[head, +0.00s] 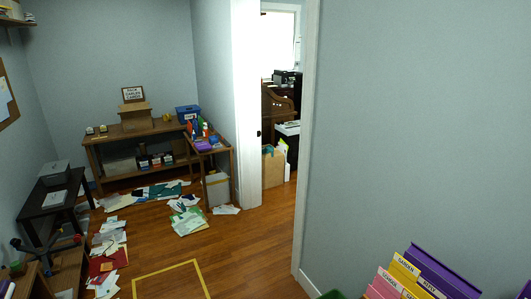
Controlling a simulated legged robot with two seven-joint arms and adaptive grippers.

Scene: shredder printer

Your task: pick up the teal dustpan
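I cannot make out a clear dustpan in the head view. A flat dark teal shape (170,188) lies on the floor among papers in front of the back wooden table; it is too small to tell what it is. Neither of my grippers is in view.
Papers (188,220) litter the floor by the back table (110,136) and along the left. A dark side table (50,191) stands left. An open doorway (279,205) is right of centre. Colourful folders (425,272) fill the lower right.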

